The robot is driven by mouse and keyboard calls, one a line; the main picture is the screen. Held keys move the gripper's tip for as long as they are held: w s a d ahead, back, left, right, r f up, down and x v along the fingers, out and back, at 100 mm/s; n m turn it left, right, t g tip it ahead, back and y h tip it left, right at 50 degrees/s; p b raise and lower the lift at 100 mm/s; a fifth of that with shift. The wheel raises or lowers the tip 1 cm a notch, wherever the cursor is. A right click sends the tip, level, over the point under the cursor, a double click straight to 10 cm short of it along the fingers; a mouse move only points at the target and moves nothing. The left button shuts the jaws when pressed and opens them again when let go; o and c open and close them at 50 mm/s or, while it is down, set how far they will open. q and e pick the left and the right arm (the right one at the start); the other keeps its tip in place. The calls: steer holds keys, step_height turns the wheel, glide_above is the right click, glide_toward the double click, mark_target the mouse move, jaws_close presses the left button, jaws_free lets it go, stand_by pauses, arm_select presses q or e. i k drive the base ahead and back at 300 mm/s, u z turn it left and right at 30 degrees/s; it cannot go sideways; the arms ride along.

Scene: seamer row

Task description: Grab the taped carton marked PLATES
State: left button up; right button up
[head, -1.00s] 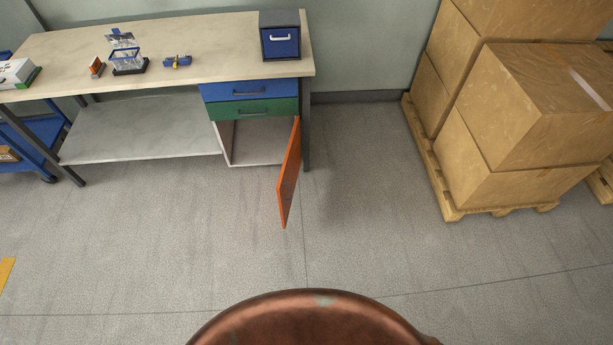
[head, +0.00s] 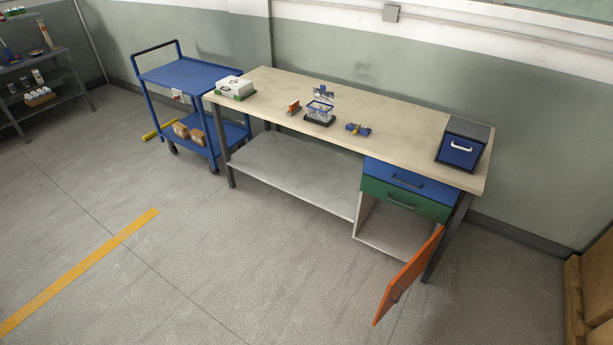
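Two small brown cartons, a nearer one (head: 198,137) and a farther one (head: 181,130), sit on the lower shelf of the blue trolley (head: 186,74). They are too small for me to read any marking or make out tape. At the right edge, part of a stack of large brown cartons (head: 598,275) shows, cut off by the frame. Neither of my grippers is in view.
A grey shelf rack (head: 62,75) stands far left. The floor in front is clear, with a yellow line (head: 80,272).

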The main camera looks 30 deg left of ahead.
mark_target(197, 136)
steer(key=u, duration=2.9)
steer(key=i, duration=5.8)
steer(key=z, duration=2.4)
